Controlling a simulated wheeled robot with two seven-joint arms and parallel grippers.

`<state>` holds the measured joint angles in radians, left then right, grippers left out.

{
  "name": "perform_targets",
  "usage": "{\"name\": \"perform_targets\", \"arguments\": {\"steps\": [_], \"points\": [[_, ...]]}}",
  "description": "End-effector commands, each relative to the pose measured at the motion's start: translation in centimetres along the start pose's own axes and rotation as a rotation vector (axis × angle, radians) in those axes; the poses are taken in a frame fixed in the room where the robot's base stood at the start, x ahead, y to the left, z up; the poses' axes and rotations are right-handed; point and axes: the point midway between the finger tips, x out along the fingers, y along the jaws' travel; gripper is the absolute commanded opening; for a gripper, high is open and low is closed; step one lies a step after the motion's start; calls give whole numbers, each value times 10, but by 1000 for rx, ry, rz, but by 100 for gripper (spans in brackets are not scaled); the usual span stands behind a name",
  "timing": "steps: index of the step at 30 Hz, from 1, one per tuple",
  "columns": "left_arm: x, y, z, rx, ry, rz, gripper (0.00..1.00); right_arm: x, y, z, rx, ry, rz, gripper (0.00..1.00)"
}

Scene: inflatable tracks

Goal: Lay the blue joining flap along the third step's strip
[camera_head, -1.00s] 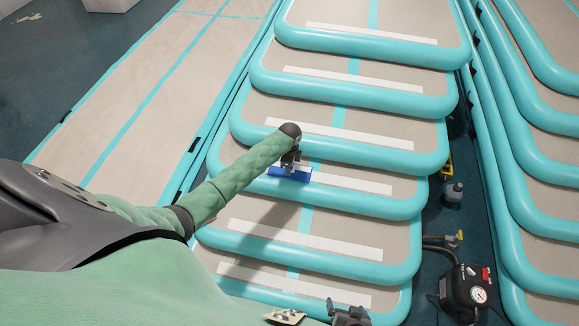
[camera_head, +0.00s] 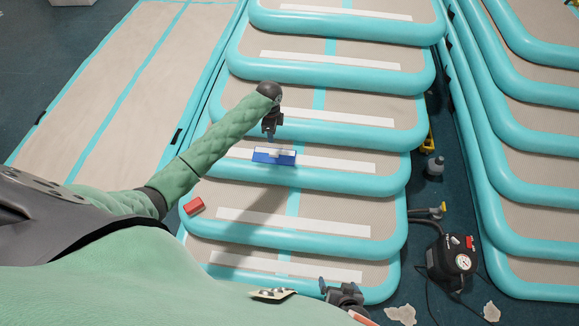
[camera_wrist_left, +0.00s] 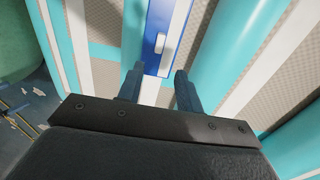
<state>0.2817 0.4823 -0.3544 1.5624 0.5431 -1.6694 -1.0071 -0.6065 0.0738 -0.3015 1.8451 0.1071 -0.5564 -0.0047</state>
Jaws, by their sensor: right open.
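The blue joining flap (camera_head: 262,158), with a small pale piece on it, lies on the left part of the third step's white strip (camera_head: 335,164), counting from the near end. The strip shows at both sides of it. The left wrist view shows the flap (camera_wrist_left: 153,60) beyond the fingertips. My left gripper (camera_head: 269,134) is just above the flap. Its two fingers (camera_wrist_left: 160,78) are apart with nothing clasped between them. My right gripper (camera_head: 343,290) is open at the bottom, low over the nearest step, partly cut from clear view.
A red block (camera_head: 193,206) sits at the left end of the second step. A black pump with a gauge (camera_head: 452,260) and a grey bottle (camera_head: 434,167) stand on the floor right of the steps. Pale scraps (camera_head: 402,314) lie near the pump. Another stepped track (camera_head: 540,180) stands further right.

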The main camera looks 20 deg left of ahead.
Motion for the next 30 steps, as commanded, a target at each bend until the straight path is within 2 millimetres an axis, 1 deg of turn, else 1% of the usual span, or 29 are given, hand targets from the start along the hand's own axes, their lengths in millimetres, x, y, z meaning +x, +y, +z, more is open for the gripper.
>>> {"name": "perform_targets", "arguments": {"steps": [2, 4, 5, 8, 9, 11, 12, 14, 15, 17, 18, 20, 24, 26, 27, 29, 30], "points": [[5, 4, -2, -6, 4, -1, 36, 0, 0, 0, 0, 0, 0, 94], [16, 13, -9, -22, 16, -9, 36, 0, 0, 0, 0, 0, 0, 94], [22, 19, -13, -33, 23, -12, 36, 0, 0, 0, 0, 0, 0, 94], [52, 46, -30, -87, 60, -36, 36, 0, 0, -1, 0, 1, 0, 94], [65, 60, -40, -115, 81, -47, 36, 1, 0, -1, 0, 2, 0, 94], [84, 82, -52, -163, 112, -64, 36, 1, 0, -2, -1, 3, 0, 94], [95, 96, -61, -195, 135, -76, 36, 1, 0, -3, -1, 3, 0, 94], [112, 119, -73, -244, 168, -90, 36, 1, 0, -4, -1, 5, 0, 94], [122, 134, -81, -277, 191, -100, 36, 1, 0, -5, -1, 5, 0, 94], [135, 157, -92, -328, 227, -113, 36, 2, 0, -6, -2, 7, 0, 94], [143, 172, -100, -363, 251, -120, 36, 2, 1, -6, -2, 7, 0, 94], [154, 196, -110, -417, 289, -130, 36, 2, 1, -7, -2, 8, 0, 94], [173, 250, -132, -547, 376, -149, 36, 2, 1, -7, -2, 9, 0, 94], [178, 273, -141, -603, 415, -156, 36, 2, 1, -7, -2, 8, 0, 94], [181, 289, -146, -642, 441, -158, 36, 2, 1, -7, -2, 8, 0, 94], [184, 312, -154, -702, 480, -164, 36, 2, 1, -6, -2, 7, 0, 94], [186, 327, -158, -741, 506, -165, 36, 2, 0, -5, -1, 6, 0, 94]]}}
